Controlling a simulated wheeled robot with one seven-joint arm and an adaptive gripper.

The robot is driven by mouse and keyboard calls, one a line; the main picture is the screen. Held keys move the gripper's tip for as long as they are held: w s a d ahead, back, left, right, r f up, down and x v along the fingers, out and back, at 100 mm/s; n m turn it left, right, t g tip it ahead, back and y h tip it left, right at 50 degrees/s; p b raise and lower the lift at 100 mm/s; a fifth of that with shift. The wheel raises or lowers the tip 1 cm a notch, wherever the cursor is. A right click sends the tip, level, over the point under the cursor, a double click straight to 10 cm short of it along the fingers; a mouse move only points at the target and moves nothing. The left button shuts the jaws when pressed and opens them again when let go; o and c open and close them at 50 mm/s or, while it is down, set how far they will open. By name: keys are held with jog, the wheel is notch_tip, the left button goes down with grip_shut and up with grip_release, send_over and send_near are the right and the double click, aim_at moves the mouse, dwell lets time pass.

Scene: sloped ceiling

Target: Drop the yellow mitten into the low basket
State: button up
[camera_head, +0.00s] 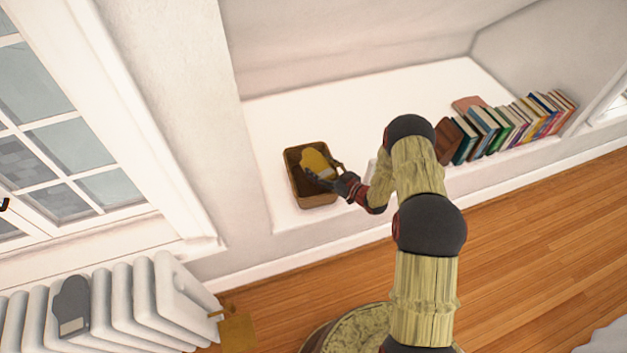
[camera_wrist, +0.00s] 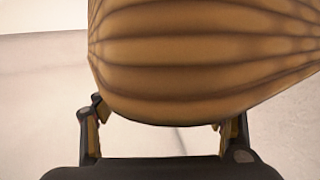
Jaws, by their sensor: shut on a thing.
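The yellow mitten (camera_head: 316,163) shows over the opening of the low brown basket (camera_head: 297,184) on the white ledge. In the wrist view the mitten (camera_wrist: 205,60) fills the upper middle as a tan, ribbed shape. My gripper (camera_head: 327,177) is shut on the mitten, at the basket's right side; its fingers also show on both sides of the mitten in the wrist view (camera_wrist: 160,118). I cannot tell whether the mitten touches the basket's inside. The basket's floor is mostly hidden by the mitten and gripper.
A row of books (camera_head: 510,125) stands on the ledge to the right. A white radiator (camera_head: 140,300) with a dark grey mitten-like thing (camera_head: 72,305) on it is at lower left, beneath a window (camera_head: 50,130). The ledge behind the basket is clear.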

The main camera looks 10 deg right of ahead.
jog(key=shift+f, duration=0.4)
jog(key=o, duration=1.1)
jog(key=shift+o, duration=0.6)
jog(key=v, duration=1.2)
